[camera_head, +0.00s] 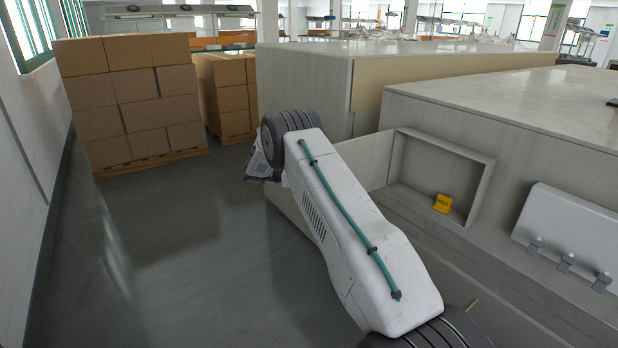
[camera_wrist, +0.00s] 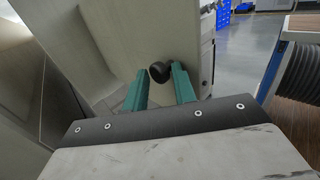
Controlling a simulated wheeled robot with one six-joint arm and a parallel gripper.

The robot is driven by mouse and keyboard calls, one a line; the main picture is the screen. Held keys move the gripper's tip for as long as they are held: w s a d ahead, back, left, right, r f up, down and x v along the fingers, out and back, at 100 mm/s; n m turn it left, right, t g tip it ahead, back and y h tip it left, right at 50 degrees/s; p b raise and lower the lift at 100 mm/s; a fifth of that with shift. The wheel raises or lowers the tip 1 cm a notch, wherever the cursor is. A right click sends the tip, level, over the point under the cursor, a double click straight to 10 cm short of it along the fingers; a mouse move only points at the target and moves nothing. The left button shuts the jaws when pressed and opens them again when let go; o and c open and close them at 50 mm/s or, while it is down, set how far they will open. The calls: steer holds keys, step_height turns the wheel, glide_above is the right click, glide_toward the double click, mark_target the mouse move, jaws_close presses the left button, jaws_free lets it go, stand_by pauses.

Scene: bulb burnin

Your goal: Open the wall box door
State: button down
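The wall box (camera_head: 432,172) is an open-fronted recess in the pale wall, right of centre in the head view. Its pale flat door (camera_head: 368,160) stands swung open to the left, partly hidden behind my arm. In the wrist view the door face (camera_wrist: 125,45) fills the middle and carries a dark round knob (camera_wrist: 158,71). My gripper's fingers are hidden in the head view. A yellow block (camera_head: 443,203) lies inside the box.
A white panel with several metal fittings (camera_head: 570,240) is mounted right of the box. Stacked cartons (camera_head: 135,100) stand on a pallet at the back left. The grey floor (camera_head: 190,250) left of my arm is clear. Blue bins (camera_wrist: 223,15) show far off in the wrist view.

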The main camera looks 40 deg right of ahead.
steer(key=shift+d+r, duration=0.2)
steer(key=shift+d, duration=0.65)
steer(key=c, duration=1.3)
jaws_free()
steer(key=shift+s+d, duration=0.15)
steer(key=o, duration=0.6)
steer(key=shift+s+d+f, duration=0.15)
steer(key=shift+d+f, duration=0.05)
steer(key=shift+d, duration=0.4)
steer(key=o, duration=0.3)
steer(key=shift+a, duration=0.6)
steer(key=c, duration=0.8)
